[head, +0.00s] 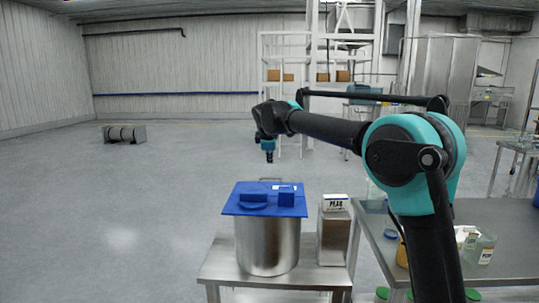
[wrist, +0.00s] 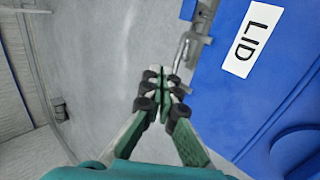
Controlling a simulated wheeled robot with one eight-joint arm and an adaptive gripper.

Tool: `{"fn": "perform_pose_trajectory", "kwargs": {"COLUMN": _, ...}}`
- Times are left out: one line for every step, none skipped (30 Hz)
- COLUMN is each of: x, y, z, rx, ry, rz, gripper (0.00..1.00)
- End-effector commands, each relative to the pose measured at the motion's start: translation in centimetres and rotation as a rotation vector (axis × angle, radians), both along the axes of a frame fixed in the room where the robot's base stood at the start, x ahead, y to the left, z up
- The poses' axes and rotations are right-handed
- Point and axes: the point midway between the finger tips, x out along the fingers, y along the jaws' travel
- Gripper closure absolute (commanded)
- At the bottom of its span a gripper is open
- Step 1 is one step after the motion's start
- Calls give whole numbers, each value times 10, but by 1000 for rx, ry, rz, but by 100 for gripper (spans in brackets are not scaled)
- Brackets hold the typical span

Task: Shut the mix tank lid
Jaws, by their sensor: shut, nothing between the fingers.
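The mix tank is a steel pot (head: 266,246) on a small metal table. A blue lid plate (head: 235,207) covers its top and carries raised blue parts, one with a small white label. In the wrist view the blue lid (wrist: 225,95) fills the right side, with a white "LID" label (wrist: 251,39). A grey metal bar (wrist: 190,45) runs along its edge. I cannot tell whether any lid part stands open. My gripper (head: 269,157) points down above and behind the tank, apart from it. In the wrist view my gripper (wrist: 162,90) is shut and empty, left of the lid.
A steel container labelled "PEAR" (head: 333,235) stands close to the tank's right. A larger metal table (head: 505,245) with a jar (head: 479,248) is at the right. The floor left of the tank (head: 120,215) is clear. Shelves with boxes (head: 280,76) stand far behind.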

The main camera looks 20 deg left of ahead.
Motion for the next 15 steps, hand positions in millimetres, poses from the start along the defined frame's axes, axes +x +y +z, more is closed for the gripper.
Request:
{"fn": "perform_pose_trajectory", "kwargs": {"x": 7, "y": 1, "z": -6, "rx": -10, "ry": 44, "rz": -4, "gripper": 100}}
{"fn": "perform_pose_trajectory", "kwargs": {"x": 9, "y": 2, "z": -10, "rx": -17, "ry": 71, "rz": -2, "gripper": 100}}
{"fn": "perform_pose_trajectory", "kwargs": {"x": 13, "y": 3, "z": -14, "rx": -24, "ry": 104, "rz": -2, "gripper": 100}}
{"fn": "perform_pose_trajectory", "kwargs": {"x": 15, "y": 3, "z": -18, "rx": -31, "ry": 128, "rz": -2, "gripper": 100}}
{"fn": "perform_pose_trajectory", "kwargs": {"x": 17, "y": 3, "z": -22, "rx": -36, "ry": 154, "rz": -2, "gripper": 100}}
{"fn": "perform_pose_trajectory", "kwargs": {"x": 19, "y": 4, "z": -26, "rx": -44, "ry": 184, "rz": -2, "gripper": 100}}
{"fn": "perform_pose_trajectory", "kwargs": {"x": 21, "y": 5, "z": -29, "rx": -48, "ry": 205, "rz": -1, "gripper": 100}}
{"fn": "perform_pose_trajectory", "kwargs": {"x": 22, "y": 5, "z": -33, "rx": -55, "ry": 228, "rz": -2, "gripper": 100}}
{"fn": "perform_pose_trajectory", "kwargs": {"x": 24, "y": 6, "z": -37, "rx": -60, "ry": 255, "rz": -1, "gripper": 100}}
{"fn": "perform_pose_trajectory", "kwargs": {"x": 25, "y": 6, "z": -40, "rx": -66, "ry": 273, "rz": -1, "gripper": 100}}
{"fn": "perform_pose_trajectory", "kwargs": {"x": 26, "y": 6, "z": -43, "rx": -70, "ry": 294, "rz": -2, "gripper": 100}}
{"fn": "perform_pose_trajectory", "kwargs": {"x": 28, "y": 6, "z": -46, "rx": -76, "ry": 316, "rz": -2, "gripper": 100}}
{"fn": "perform_pose_trajectory", "kwargs": {"x": 29, "y": 6, "z": -49, "rx": -80, "ry": 334, "rz": -2, "gripper": 100}}
{"fn": "perform_pose_trajectory", "kwargs": {"x": 29, "y": 7, "z": -51, "rx": -83, "ry": 348, "rz": -1, "gripper": 100}}
{"fn": "perform_pose_trajectory", "kwargs": {"x": 28, "y": 7, "z": -54, "rx": -85, "ry": 351, "rz": 0, "gripper": 100}}
